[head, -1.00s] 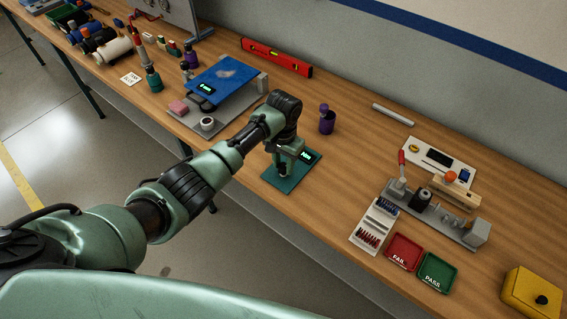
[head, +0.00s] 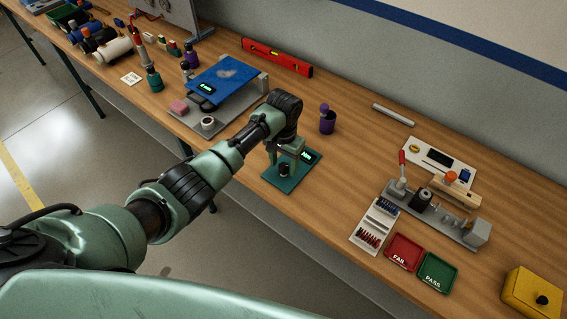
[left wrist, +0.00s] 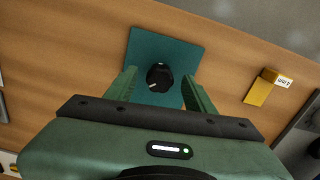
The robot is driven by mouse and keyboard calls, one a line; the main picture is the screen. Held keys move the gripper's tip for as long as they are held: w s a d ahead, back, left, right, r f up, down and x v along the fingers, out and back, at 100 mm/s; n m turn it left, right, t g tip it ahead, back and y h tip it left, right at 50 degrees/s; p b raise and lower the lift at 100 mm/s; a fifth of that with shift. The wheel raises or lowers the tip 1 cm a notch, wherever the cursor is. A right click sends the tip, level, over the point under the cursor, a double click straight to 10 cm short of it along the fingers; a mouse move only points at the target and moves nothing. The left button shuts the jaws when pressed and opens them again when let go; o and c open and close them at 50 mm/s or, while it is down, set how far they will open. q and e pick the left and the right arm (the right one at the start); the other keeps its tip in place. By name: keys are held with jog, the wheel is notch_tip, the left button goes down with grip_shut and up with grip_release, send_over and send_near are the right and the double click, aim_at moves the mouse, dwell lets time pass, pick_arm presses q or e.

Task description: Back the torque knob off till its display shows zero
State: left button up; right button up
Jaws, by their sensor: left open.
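The torque knob (head: 284,169) is a dark round knob on a teal plate (head: 275,181) on the bench. In the left wrist view the knob (left wrist: 158,79) shows black with a pale pointer mark toward its lower left. The small display (head: 309,156) beside it is lit with green characters too small to read. My left gripper (head: 284,152) is open just above the knob. In the left wrist view its two green fingers stand on either side of the knob, apart from it. My right gripper is not in view.
A blue-topped fixture (head: 225,78) is to the left. A red FAIL tray (head: 402,251) and green PASS tray (head: 437,272) lie to the right. The left wrist view shows a yellow block (left wrist: 260,89) near the plate.

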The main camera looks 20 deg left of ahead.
aim_at(283, 166)
pick_arm(q)
notch_tip(283, 166, up, 8)
jog(key=shift+f+b, duration=0.15)
jog(key=shift+b, duration=0.8)
jog(key=shift+f, duration=0.1)
